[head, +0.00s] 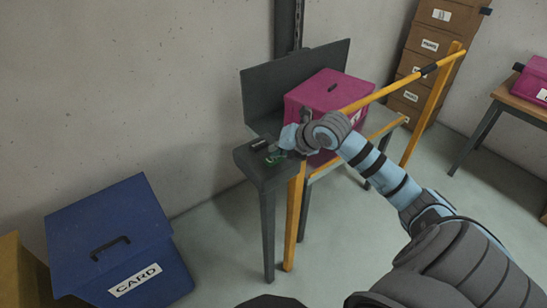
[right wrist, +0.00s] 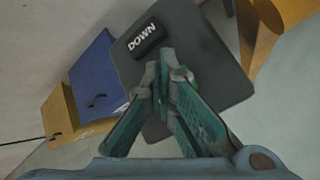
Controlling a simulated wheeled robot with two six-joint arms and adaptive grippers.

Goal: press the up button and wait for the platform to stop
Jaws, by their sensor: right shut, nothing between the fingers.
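My right gripper (head: 273,157) is shut and empty, its green fingers over the dark control box (head: 250,158) on a post. In the right wrist view the closed fingertips (right wrist: 163,80) are at the box face (right wrist: 185,38), beside the black DOWN button (right wrist: 146,38). My left gripper is out of view.
A yellow rail (head: 400,90) with posts runs beside the platform, under my right arm. A blue CARD bin (head: 110,225) stands at the lower left. Brown labelled drawers (head: 428,45) and a table (head: 520,105) are at the back right. Floor between is clear.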

